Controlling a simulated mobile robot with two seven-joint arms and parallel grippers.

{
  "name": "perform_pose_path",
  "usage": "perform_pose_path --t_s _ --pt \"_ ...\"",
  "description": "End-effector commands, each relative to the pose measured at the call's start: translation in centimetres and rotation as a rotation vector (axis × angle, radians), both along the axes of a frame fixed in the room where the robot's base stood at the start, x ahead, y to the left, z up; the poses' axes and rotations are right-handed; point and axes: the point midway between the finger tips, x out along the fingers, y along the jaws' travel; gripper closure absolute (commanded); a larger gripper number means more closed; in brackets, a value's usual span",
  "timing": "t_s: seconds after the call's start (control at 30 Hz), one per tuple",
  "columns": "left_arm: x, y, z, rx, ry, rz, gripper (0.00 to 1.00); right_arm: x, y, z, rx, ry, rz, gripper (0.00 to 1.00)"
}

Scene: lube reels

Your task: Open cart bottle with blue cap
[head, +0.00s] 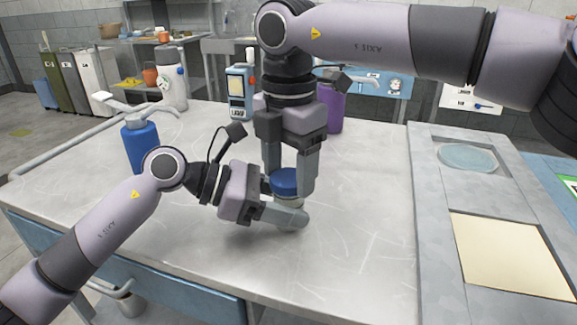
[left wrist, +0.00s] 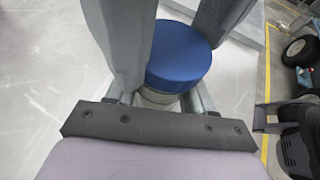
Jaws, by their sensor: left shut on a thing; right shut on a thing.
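The bottle's blue cap (head: 285,182) is near the middle of the cart top, with the bottle's pale body (left wrist: 158,97) partly visible below it in the left wrist view. My left gripper (head: 285,212) comes in from the left, low down, and is shut on the bottle. My right gripper (head: 287,178) points straight down from above and is shut on the blue cap, one finger on each side. The cap also shows in the left wrist view (left wrist: 180,55). It sits on top of the bottle; whether it is loosened cannot be told. Most of the bottle is hidden by the fingers.
A white jug (head: 172,80), a blue device (head: 240,92) and a purple container (head: 329,108) stand at the back. A grey panel (head: 430,200) borders the right. The front is clear.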

Motion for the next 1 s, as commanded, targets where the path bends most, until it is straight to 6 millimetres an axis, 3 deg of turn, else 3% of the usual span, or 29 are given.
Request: perform_pose_path --t_s 0.03,0.07,0.13,0.43,0.7,1.0 --pt "0.1 0.1 0.0 0.0 0.0 0.003 1.0 0.0 0.0 0.0 -0.001 0.001 -0.001 0.73" --pt "0.1 0.1 0.0 0.0 0.0 0.003 1.0 0.0 0.0 0.0 -0.001 0.001 -0.001 0.33" --pt "0.1 0.1 0.0 0.0 0.0 0.003 1.0 0.0 0.0 0.0 -0.001 0.001 -0.001 0.11" --pt "0.0 0.0 0.0 0.0 0.0 0.001 1.0 0.0 0.0 0.2 0.0 0.0 -0.002 0.11" --pt "0.0 0.0 0.0 0.0 0.0 0.001 1.0 0.0 0.1 3.6 0.002 -0.002 -0.002 0.11" --pt "0.0 0.0 0.0 0.0 0.0 0.001 1.0 0.0 0.1 5.5 -0.001 -0.002 -0.077 0.11"
